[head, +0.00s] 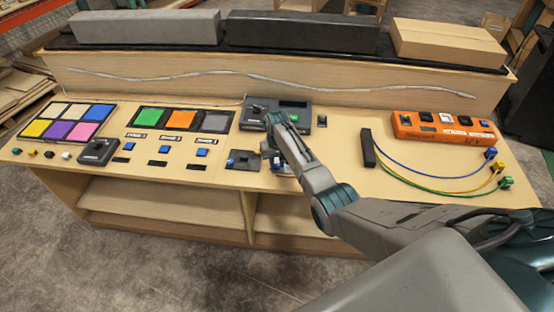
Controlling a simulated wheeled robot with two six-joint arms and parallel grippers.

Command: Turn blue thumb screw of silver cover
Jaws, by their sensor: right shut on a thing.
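My right arm reaches in from the lower right, and its gripper (268,152) points down at the middle of the desk, just in front of the grey console box. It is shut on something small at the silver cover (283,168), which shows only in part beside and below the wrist. The blue thumb screw is hidden between the fingers, so its turn angle cannot be seen. A small dark plate with a blue part (243,160) lies just left of the gripper. My left gripper is not in view.
A grey console box (293,110) stands behind the gripper. Left are coloured panels (180,119), blue switches and a black button box (97,152). Right are an orange power strip (445,129) and a black block with coloured cables (368,148). The desk's front edge is close to the gripper.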

